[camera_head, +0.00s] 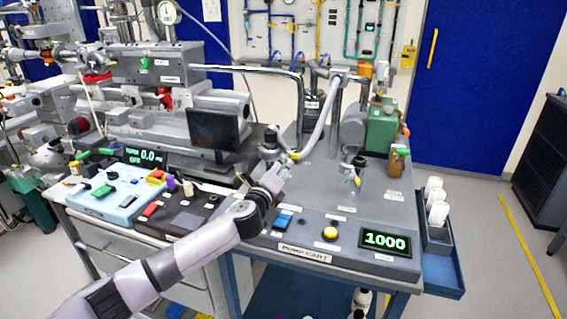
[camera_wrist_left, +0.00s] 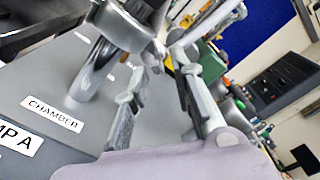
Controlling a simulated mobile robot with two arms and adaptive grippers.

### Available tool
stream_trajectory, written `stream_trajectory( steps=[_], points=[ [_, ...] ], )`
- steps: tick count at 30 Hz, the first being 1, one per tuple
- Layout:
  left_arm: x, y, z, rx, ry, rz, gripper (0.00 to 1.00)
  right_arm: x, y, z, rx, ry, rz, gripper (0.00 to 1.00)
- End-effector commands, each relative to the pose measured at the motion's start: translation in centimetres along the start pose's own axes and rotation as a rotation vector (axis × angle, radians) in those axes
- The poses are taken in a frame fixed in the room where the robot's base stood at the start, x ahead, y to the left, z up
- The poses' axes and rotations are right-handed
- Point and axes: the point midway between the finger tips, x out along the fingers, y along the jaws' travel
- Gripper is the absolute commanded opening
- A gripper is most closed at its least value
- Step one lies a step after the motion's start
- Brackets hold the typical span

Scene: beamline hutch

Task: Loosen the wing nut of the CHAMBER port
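The CHAMBER port (camera_head: 269,146) is a short grey pipe standing on the pump cart, with a dark clamp around its top. In the left wrist view, the port's pipe (camera_wrist_left: 88,72) rises behind the CHAMBER label (camera_wrist_left: 52,114), and the clamp (camera_wrist_left: 122,25) is at upper middle. My left gripper (camera_head: 272,178) is just in front of the port, low beside the clamp. In the wrist view its two fingers (camera_wrist_left: 165,82) stand apart with a gap and nothing visibly held. The wing nut is too small to make out clearly. My right gripper is not in view.
A grey hose (camera_head: 318,130) arches from the port side to the right. A second port (camera_head: 357,165) stands to the right. A monitor (camera_head: 214,130) stands left of the port.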

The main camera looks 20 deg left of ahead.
Motion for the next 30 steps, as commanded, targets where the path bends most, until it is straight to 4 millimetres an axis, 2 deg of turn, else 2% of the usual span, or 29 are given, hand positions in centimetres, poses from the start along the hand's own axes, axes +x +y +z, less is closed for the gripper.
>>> stream_trajectory(
  steps=[3,7,18,28,30],
  points=[
    [1.5,0.0,-0.1,-0.001,-0.001,0.001,0.23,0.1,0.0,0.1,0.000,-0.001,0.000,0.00],
    [2.3,0.0,-0.1,0.000,0.000,0.000,0.23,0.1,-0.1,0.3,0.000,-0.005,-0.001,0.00],
    [2.7,0.0,0.0,0.000,0.001,0.000,0.23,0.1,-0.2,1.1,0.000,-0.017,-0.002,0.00],
    [2.7,0.0,0.0,0.000,0.000,0.000,0.01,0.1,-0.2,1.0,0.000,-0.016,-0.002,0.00],
    [2.7,0.1,0.0,0.000,0.000,0.000,0.00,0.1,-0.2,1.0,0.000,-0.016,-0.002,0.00]
  ],
)
